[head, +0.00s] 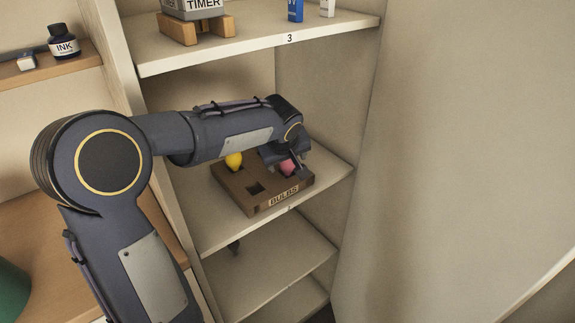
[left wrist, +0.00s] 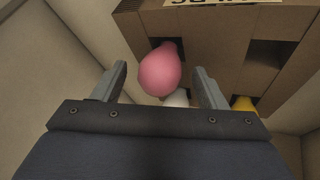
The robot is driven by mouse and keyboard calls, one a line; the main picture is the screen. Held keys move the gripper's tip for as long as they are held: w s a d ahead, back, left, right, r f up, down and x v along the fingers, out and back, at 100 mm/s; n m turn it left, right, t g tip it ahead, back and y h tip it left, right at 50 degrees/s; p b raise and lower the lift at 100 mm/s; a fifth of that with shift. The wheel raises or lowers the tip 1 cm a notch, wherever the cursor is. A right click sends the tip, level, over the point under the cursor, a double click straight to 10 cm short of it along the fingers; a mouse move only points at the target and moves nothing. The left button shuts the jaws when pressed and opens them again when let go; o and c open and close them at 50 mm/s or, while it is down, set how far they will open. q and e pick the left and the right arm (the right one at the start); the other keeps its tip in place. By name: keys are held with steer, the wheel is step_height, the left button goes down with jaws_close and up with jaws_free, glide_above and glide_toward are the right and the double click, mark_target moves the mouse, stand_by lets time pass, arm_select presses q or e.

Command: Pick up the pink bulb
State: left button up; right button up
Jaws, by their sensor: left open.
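The pink bulb (head: 287,167) stands in a hole of the brown box labelled BULBS (head: 232,188) on a middle shelf. My left arm reaches in from the left, and my left gripper (head: 299,168) is at the bulb, partly hiding it. In the left wrist view the pink bulb (left wrist: 160,72) shows large between the open fingers of my left gripper (left wrist: 158,85), with a gap to each finger. A white bulb (left wrist: 176,98) shows partly behind it. A yellow bulb (head: 234,160) sits at the box's left and shows in the left wrist view (left wrist: 244,104). My right gripper is not in view.
The shelf (head: 215,237) under the box has side walls close by. The shelf above (head: 255,36) holds a timer (head: 203,8) on a wooden stand and small blue and white items. An ink bottle (head: 64,42) stands on a wooden shelf at left.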

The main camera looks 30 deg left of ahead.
arm_select(q)
steer(key=c, duration=1.1)
steer(key=shift+r, duration=0.1)
steer(key=shift+r, duration=0.25)
steer(key=r, duration=0.3)
steer(key=shift+s+d+r+p, duration=0.15)
steer(key=shift+s+p, duration=0.05)
steer(key=shift+p, duration=0.1)
steer(key=v, duration=0.6)
steer(key=shift+s+d, duration=0.4)
steer(key=shift+s, duration=0.1)
steer(key=s+d+r, duration=0.4)
steer(key=s, duration=0.4)
